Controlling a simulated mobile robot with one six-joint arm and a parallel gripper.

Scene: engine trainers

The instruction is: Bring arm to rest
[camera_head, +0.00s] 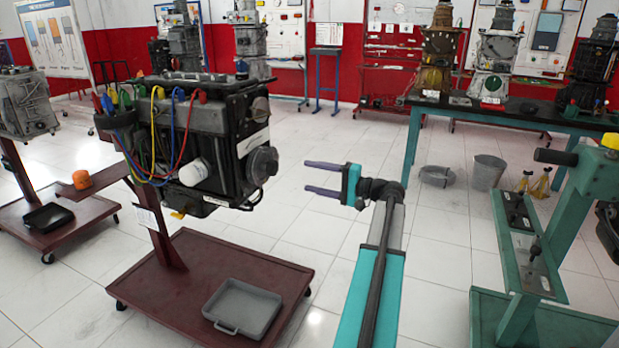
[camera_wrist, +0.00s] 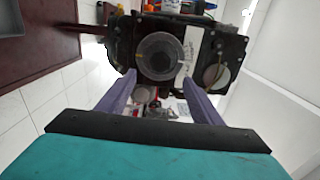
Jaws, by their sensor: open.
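My gripper (camera_head: 322,178) is at the end of my outstretched arm, left of the picture's middle in the head view. Its two purple fingers are apart and point left toward the engine trainer (camera_head: 205,128). Nothing is between the fingers. In the wrist view the gripper (camera_wrist: 157,92) shows its fingers spread, with the dark round pulley (camera_wrist: 160,56) of the engine beyond them. A gap of air separates the fingertips from the engine in the head view. The engine is grey and black, with coloured cables and a white filter, on a dark red wheeled stand (camera_head: 180,290).
A grey tray (camera_head: 243,305) lies on the stand's base. A green machine frame (camera_head: 545,240) stands at the right. A long table (camera_head: 540,117) with gearbox units is behind. Grey buckets (camera_head: 487,173) stand on the floor. White tiled floor (camera_head: 435,265) is open around my arm.

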